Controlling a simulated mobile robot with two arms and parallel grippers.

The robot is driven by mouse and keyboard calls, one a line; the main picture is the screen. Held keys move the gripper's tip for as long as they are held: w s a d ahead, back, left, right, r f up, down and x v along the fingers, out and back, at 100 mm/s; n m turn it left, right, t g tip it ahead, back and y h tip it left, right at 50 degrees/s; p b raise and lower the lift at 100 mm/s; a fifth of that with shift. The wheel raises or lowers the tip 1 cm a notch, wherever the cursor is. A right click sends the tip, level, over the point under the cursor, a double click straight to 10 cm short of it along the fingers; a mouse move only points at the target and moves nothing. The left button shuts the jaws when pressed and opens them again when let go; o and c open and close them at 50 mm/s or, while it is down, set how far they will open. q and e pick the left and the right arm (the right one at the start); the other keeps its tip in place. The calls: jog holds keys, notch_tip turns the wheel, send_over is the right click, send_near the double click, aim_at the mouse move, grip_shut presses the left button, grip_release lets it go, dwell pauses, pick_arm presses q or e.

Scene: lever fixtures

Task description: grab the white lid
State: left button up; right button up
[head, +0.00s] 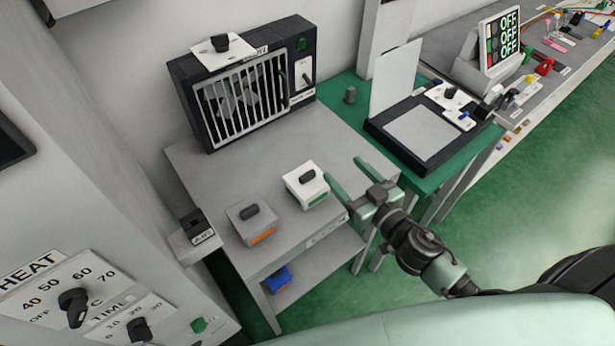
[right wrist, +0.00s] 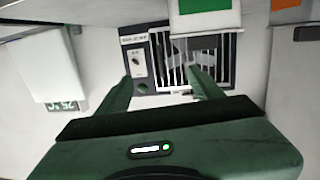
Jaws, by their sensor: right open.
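The white lid (head: 293,181), with a black knob (head: 307,177) on top, sits on a small box with a green front label (head: 318,200) on the grey table. My right gripper (head: 347,170) is open and empty, just right of the white lid and apart from it. In the right wrist view the gripper (right wrist: 162,78) has its two green fingers spread with nothing between them. The white box (right wrist: 205,22) with its green label shows there at the top edge, partly cut off. My left gripper is in neither view.
A grey-lidded box (head: 252,222) with an orange label stands left of the white one. A black grilled heater (head: 245,85) stands behind on the grey table (head: 200,170). To the right, a green table (head: 345,115) holds a black-framed device with an upright white panel (head: 395,80).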

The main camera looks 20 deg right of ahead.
aim_at(310, 176)
jog(key=a+n+y, duration=0.1)
jog(key=s+a+f+n+g+y, duration=0.1)
jog(key=y, duration=0.1)
jog(key=a+n+g+y, duration=0.1)
jog(key=a, duration=0.1)
jog(key=shift+s+f, duration=0.2)
jog(key=shift+f, duration=0.05)
jog(key=shift+w+a+y, duration=0.2)
jog(key=shift+y, duration=0.1)
jog(key=x, duration=0.2)
jog(key=p+x, duration=0.1)
jog(key=x, duration=0.4)
jog(key=shift+a+f, duration=0.1)
jog(key=shift+f, duration=0.3)
jog(key=shift+s, duration=0.1)
jog(key=c, duration=1.5)
jog(key=shift+o, duration=0.2)
jog(key=shift+r, duration=0.1)
